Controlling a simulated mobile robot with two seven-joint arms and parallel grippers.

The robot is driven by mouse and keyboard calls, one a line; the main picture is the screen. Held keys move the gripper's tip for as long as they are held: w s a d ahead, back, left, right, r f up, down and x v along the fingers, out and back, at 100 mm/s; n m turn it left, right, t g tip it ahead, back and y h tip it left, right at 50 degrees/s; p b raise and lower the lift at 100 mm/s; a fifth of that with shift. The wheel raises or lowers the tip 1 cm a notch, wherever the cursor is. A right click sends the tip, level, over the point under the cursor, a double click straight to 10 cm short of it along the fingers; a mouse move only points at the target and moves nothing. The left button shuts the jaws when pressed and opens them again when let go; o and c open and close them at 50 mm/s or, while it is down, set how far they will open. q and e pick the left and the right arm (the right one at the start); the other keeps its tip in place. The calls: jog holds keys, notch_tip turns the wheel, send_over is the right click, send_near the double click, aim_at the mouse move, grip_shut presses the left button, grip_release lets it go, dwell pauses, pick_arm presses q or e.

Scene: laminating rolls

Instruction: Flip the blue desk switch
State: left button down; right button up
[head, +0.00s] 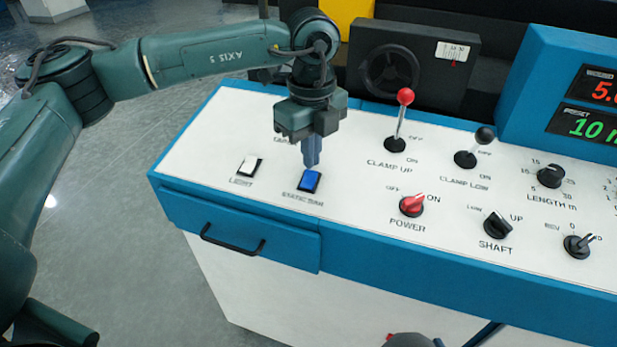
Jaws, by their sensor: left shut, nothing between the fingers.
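The blue desk switch (308,181) is a small blue rocker on the white sloped panel, with the label below it reading something like "STATIC BAR". My left gripper (311,163) points down just above the switch. Its fingers are shut with nothing between them. The fingertips are at the switch's upper edge; I cannot tell whether they touch it. The fingers hide a little of the switch's top. My right gripper is not clearly in view.
A white switch (249,166) marked LIGHT sits left of the blue one. To the right are the red-knobbed lever (404,110), the black-knobbed lever (484,140), the red power knob (412,205) and the black shaft knob (497,225). A drawer handle (232,240) is below.

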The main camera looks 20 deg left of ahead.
aim_at(311, 174)
pick_arm(q)
jog(key=shift+f+b, duration=0.8)
jog(key=shift+f, duration=0.2)
dwell(0.5)
jog(key=shift+r+p, duration=2)
jog(key=shift+r, duration=1.55)
